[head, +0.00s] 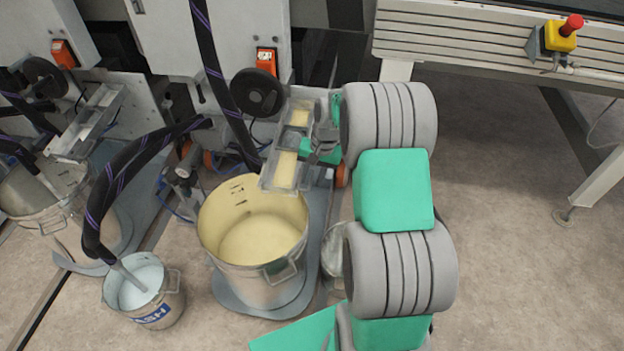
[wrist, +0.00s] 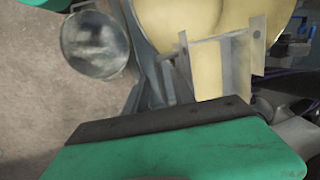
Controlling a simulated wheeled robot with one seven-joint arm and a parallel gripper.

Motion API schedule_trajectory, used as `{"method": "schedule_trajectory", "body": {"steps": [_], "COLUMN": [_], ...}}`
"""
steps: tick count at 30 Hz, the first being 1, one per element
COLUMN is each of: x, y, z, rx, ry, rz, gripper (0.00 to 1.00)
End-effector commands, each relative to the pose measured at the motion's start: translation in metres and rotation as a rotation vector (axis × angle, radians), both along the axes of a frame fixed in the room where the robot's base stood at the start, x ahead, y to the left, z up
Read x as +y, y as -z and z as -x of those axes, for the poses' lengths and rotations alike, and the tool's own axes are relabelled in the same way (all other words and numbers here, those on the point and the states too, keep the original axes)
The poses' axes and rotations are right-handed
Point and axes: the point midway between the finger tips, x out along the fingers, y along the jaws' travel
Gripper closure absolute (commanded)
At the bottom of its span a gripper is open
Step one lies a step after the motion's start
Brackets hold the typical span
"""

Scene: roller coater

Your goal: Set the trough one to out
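A narrow metal trough (head: 286,170) holding cream liquid juts out from the machine in the head view. Its front end is over the rim of a large bucket of cream coating (head: 253,235). The trough end (wrist: 231,68) and the bucket (wrist: 185,18) also show in the wrist view. A second trough (head: 92,120) is at the far left. My gripper (head: 320,149) is at the right side of the nearer trough, close to its wall. My arm partly hides it, and I cannot tell whether it touches or grips the trough.
A white bucket (head: 145,295) stands at front left with a black hose (head: 110,185) in it. A small metal pail (wrist: 95,43) stands beside the large bucket. A conveyor frame (head: 470,45) with a red emergency button (head: 571,24) is at upper right. Floor at right is clear.

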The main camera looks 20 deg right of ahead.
Motion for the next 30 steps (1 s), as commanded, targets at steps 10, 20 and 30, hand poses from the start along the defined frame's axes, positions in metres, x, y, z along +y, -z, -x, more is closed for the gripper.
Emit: {"method": "schedule_trajectory", "body": {"steps": [10, 20, 30], "x": [-0.0001, 0.0, 0.0], "y": [-0.0009, -0.0011, -0.0012], "z": [-0.0003, -0.0004, -0.0004], "rx": [-0.001, -0.001, -0.001], "ry": [-0.001, -0.001, -0.001], "rz": [0.001, 0.001, 0.001], "gripper": [0.82, 1.0, 1.0]}}
